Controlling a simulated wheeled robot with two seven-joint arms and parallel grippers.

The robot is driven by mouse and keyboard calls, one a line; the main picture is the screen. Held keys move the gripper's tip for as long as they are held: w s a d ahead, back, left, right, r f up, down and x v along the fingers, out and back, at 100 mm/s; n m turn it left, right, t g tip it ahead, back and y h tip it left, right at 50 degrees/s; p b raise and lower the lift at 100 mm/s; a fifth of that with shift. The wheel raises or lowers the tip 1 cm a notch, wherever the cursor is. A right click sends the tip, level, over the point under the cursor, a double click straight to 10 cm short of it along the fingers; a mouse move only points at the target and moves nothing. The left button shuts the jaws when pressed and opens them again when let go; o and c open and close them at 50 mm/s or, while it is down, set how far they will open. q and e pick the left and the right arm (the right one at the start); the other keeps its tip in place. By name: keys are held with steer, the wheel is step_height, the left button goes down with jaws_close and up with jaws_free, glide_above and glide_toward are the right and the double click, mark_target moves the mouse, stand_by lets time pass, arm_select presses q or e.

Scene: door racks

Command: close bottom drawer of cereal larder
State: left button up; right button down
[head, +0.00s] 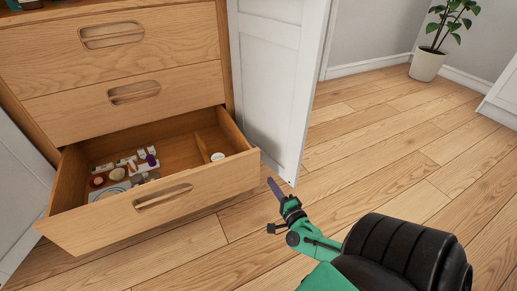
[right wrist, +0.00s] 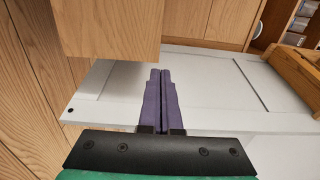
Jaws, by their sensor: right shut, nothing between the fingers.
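The cereal larder (head: 122,70) is a light wood cabinet at the left of the head view. Its bottom drawer (head: 215,181) is pulled out, with a slot handle in its front and several small items inside. The drawers above it are flush. My right gripper (head: 272,184) is shut and empty, its purple fingers just right of the drawer front's right end; I see no contact. In the right wrist view the shut fingers (right wrist: 160,75) point toward a white panel, with a wooden panel close at upper left. My left gripper is not in view.
A white door (head: 277,75) stands open at the larder's right side, behind the drawer's right end. A potted plant (head: 428,64) stands at the back right. The wooden floor (head: 390,145) to the right is clear.

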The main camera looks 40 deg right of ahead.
steer(key=b, duration=0.2)
glide_toward(252, 153)
steer(key=b+x, duration=0.1)
steer(key=x, duration=0.5)
steer(key=shift+w+f+b, duration=0.1)
steer(key=shift+w+b, duration=0.15)
steer(key=shift+b, duration=0.15)
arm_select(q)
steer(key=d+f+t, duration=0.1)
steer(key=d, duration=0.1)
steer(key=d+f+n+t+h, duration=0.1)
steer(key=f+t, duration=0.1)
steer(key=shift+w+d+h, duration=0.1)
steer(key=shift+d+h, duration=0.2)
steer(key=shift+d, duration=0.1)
arm_select(e)
steer(key=shift+w, duration=0.2)
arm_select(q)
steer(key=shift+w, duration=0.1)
arm_select(e)
steer(key=shift+w, duration=0.15)
